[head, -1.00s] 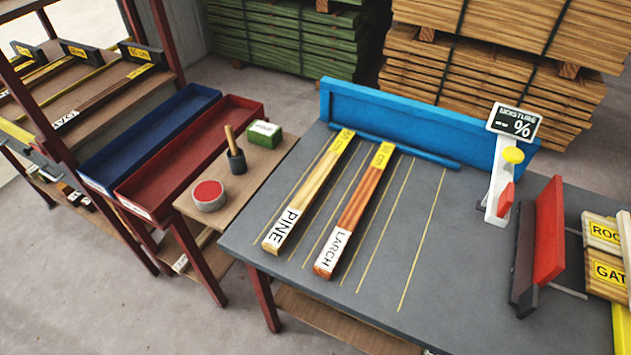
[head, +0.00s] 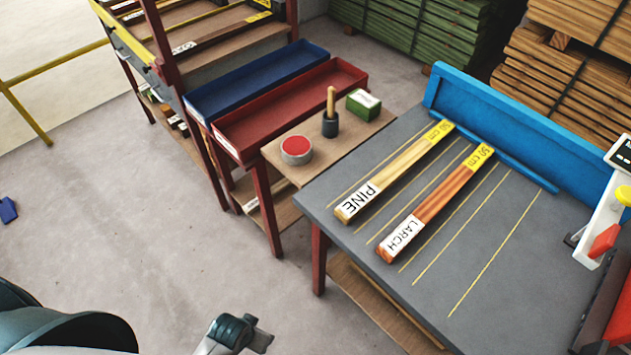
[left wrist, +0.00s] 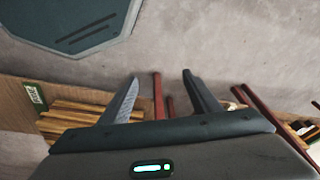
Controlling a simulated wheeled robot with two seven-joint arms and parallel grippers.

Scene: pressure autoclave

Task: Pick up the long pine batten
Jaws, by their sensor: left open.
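A pale pine batten (head: 402,174) lies on the grey bench top (head: 480,262) in the head view. It has a white PINE label on its near end and a yellow label, seemingly 50 cm, on its far end. A redder larch batten (head: 441,199) lies beside it to the right, apart from it. My left gripper (left wrist: 158,74) is open and empty in the left wrist view, over the floor with rack posts beyond. It is well away from the pine batten. My right gripper is not in view.
A blue tray (head: 262,78) and a red tray (head: 345,76) stand left of the bench. A small side table holds a red-topped tin (head: 296,150), a brush pot (head: 330,126) and a green box (head: 363,104). A blue fence (head: 520,120) closes the bench's back. Floor at left is mostly clear.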

